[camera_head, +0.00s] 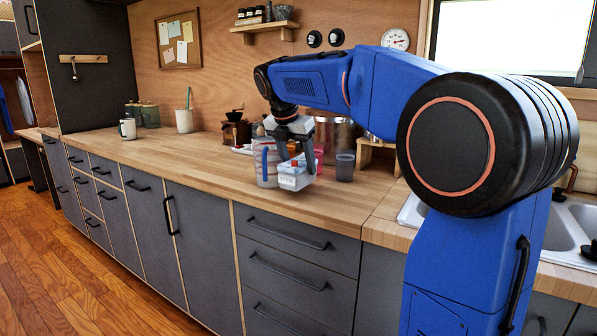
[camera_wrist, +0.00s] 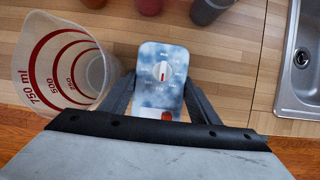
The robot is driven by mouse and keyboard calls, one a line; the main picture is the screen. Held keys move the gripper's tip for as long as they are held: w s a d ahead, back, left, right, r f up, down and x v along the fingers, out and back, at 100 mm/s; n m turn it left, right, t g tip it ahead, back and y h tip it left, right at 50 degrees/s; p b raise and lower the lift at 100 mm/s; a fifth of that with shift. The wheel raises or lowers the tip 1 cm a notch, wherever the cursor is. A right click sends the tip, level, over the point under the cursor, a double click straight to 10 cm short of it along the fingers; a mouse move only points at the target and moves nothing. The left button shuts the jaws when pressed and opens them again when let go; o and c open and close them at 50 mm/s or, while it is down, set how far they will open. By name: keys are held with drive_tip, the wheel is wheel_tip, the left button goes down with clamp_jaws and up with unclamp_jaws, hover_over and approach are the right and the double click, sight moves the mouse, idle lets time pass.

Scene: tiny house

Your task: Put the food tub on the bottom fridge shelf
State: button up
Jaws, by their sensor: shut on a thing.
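A small white and pale-blue container (camera_head: 294,179), which seems to be the food tub, is between the fingers of my gripper (camera_head: 292,155) at the counter. In the wrist view the container (camera_wrist: 151,60) has a cloudy blue top with a round white knob-like part and a red mark. My gripper (camera_wrist: 158,88) is shut on it, one finger at each side. I cannot tell whether its base touches the counter. No fridge shelf can be made out in either view.
A measuring jug (camera_wrist: 62,66) stands close on the left. Cups, one a dark grey cup (camera_head: 345,166), stand behind and to the right. A sink (camera_wrist: 304,70) lies right.

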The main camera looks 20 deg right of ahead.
drive_tip(key=shift+f, duration=1.15)
drive_tip(key=shift+f, duration=0.1)
drive_tip(key=o, duration=1.1)
drive_tip(key=v, duration=1.1)
drive_tip(key=shift+s+a+r, duration=0.1)
drive_tip(key=shift+a+r, duration=0.05)
drive_tip(key=shift+r, duration=0.15)
drive_tip(key=shift+s+r, duration=0.1)
drive_tip(key=shift+r, duration=0.15)
